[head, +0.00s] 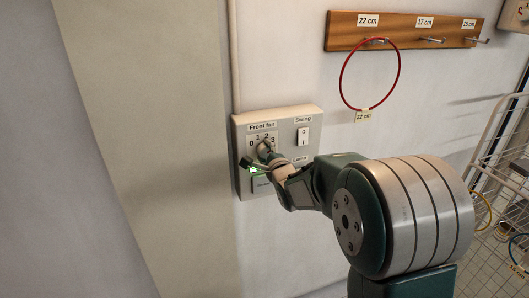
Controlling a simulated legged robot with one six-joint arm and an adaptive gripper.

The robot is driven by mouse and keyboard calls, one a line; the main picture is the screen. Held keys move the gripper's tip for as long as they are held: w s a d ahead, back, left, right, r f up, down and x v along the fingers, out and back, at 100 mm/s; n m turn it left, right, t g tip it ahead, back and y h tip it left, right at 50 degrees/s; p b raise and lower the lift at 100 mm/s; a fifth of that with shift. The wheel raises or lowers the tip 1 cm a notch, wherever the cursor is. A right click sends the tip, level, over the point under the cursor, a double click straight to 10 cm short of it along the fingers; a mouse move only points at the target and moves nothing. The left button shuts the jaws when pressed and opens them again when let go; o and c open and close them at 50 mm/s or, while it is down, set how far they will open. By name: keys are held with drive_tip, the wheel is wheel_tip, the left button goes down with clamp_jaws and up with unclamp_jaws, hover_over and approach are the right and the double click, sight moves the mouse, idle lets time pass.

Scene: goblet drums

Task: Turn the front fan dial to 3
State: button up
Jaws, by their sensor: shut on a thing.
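The wall control panel (312,122) is a beige box with a "Front fan" dial, a "Swing" rocker switch (303,136) and a "Lamp" label. The front fan dial (264,145) sits under the printed numbers 0, 1, 2 and 3. My gripper (262,157) reaches the panel from the lower right and is shut on the dial. The fingers cover much of the dial, and I cannot tell for certain which number it points to. The lower part of the panel is partly hidden behind my gripper.
A wooden peg rail (400,30) is on the wall above right, labelled 22, 17 and 15 cm. A red ring (342,75) hangs from its left peg. A white wire rack (490,150) stands at the right edge. The wall left of the panel is bare.

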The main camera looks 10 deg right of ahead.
drive_tip(key=shift+f, duration=0.4)
drive_tip(key=o, duration=1)
drive_tip(key=shift+o, duration=0.7)
drive_tip(key=shift+d, duration=0.1)
drive_tip(key=shift+r, duration=0.1)
drive_tip(key=shift+r, duration=0.1)
drive_tip(key=v, duration=1.1)
drive_tip(key=shift+s, duration=0.4)
drive_tip(key=shift+d, duration=0.1)
